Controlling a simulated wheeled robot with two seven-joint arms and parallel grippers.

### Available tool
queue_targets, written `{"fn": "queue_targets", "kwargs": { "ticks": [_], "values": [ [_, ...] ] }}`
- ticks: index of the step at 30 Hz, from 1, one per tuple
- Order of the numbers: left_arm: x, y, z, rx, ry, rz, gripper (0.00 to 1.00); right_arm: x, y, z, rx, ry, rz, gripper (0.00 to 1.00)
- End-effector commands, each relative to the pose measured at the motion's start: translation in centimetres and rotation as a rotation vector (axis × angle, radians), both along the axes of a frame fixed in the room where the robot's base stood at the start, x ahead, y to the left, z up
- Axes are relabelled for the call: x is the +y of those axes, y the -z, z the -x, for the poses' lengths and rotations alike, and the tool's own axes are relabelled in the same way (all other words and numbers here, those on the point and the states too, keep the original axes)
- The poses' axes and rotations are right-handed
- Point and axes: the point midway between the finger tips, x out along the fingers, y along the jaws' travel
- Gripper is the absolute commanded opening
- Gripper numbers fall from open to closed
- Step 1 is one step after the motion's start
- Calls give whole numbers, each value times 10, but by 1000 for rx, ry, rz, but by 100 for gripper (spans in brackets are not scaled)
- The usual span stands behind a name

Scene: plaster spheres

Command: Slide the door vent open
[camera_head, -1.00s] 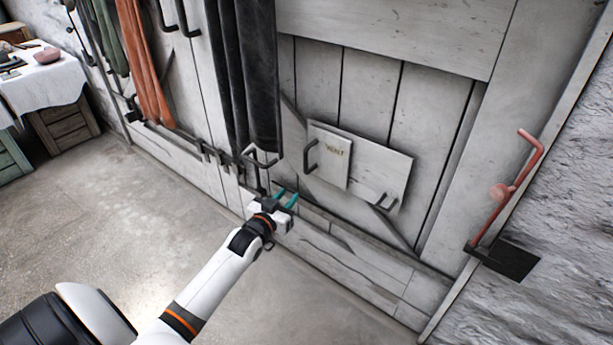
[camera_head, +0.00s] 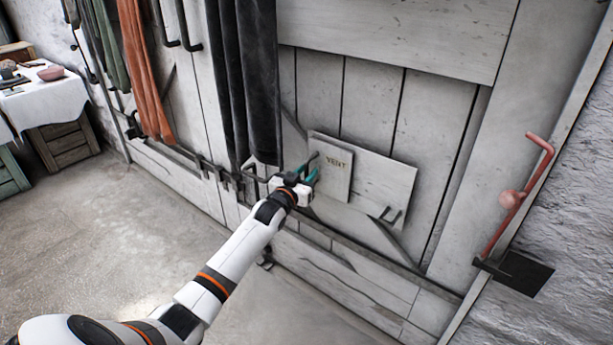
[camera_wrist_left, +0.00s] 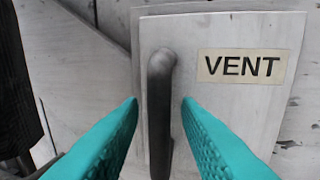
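The door vent is a pale sliding panel (camera_head: 334,172) labelled "VENT", set on a wider pale plate (camera_head: 385,180) low on the plank door. Its dark vertical bar handle (camera_wrist_left: 160,105) is on the panel's left side in the left wrist view. My left gripper (camera_head: 310,170) is at the handle. In the left wrist view its teal fingers (camera_wrist_left: 160,108) are open, one on each side of the handle, with gaps visible on both sides. In the head view the gripper hides part of the handle. My right gripper is not in view.
Dark cloth (camera_head: 250,85) hangs just left of the vent. A red lever (camera_head: 525,190) is on the right wall. The floor (camera_head: 110,235) at the left is clear.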

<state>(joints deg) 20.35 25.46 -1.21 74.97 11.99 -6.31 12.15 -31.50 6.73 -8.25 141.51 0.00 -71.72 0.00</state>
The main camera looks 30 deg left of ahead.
Motion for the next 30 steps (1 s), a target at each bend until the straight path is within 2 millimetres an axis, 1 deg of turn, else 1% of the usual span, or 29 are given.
{"fn": "queue_targets", "kwargs": {
  "ticks": [4, 12, 13, 14, 18, 27, 29, 30],
  "values": [
    [1, 0, -6, 0, -1, 0, 30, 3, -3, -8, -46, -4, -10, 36],
    [1, 0, -7, 0, -1, 0, 30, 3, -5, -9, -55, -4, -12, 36],
    [1, 0, -7, 0, -1, 0, 29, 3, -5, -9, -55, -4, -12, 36],
    [1, 0, -7, 0, -1, 0, 24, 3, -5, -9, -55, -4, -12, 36],
    [1, 0, -7, 0, -1, 0, 1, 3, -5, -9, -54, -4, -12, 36],
    [-1, -1, -7, 1, 0, 1, 0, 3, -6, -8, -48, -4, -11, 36],
    [-6, -1, -7, 1, 1, 2, 0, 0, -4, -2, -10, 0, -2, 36],
    [-11, -1, -6, 2, 2, 3, 0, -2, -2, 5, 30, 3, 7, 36]
  ]
}}
